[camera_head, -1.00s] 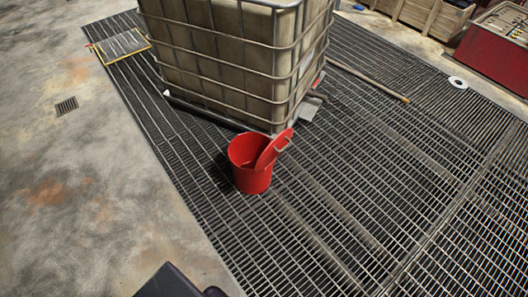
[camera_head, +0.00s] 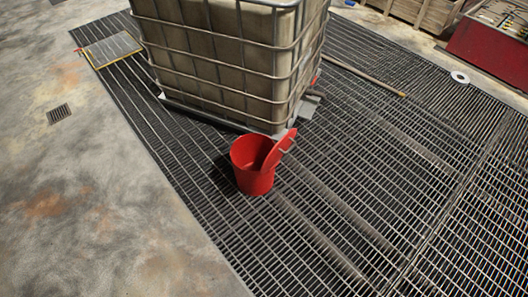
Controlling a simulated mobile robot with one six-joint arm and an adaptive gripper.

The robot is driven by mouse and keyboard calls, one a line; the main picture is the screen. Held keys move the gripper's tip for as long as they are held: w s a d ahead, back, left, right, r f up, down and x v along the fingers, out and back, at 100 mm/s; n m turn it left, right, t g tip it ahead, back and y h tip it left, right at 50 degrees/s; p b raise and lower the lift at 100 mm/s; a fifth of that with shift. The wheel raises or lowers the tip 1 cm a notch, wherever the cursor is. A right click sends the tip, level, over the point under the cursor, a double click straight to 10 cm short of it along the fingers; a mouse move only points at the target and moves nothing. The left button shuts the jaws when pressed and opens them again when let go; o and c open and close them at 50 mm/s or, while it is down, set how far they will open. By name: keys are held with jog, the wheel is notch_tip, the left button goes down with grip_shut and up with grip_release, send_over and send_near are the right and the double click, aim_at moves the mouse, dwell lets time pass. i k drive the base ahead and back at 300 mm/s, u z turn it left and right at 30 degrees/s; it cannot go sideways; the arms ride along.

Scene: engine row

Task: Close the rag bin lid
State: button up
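The red rag bin (camera_head: 256,178) stands upright on the metal floor grating, just in front of the caged tank. Its red lid (camera_head: 280,148) is open, tilted up at the bin's right side, with a handle on its outer face. My gripper is not in view.
A large caged tank (camera_head: 232,65) stands close behind the bin. A pole (camera_head: 362,74) and a white ring-shaped roll (camera_head: 460,77) lie on the grating (camera_head: 400,190). A wooden crate (camera_head: 420,12) and a red chest (camera_head: 490,45) are at the back right.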

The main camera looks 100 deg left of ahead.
aim_at(282, 148)
jog(key=z, duration=0.2)
jog(key=k, duration=0.15)
jog(key=u, duration=2.5)
jog(key=k, duration=0.1)
jog(key=u, duration=0.6)
jog(key=i, duration=0.85)
jog(key=u, duration=0.1)
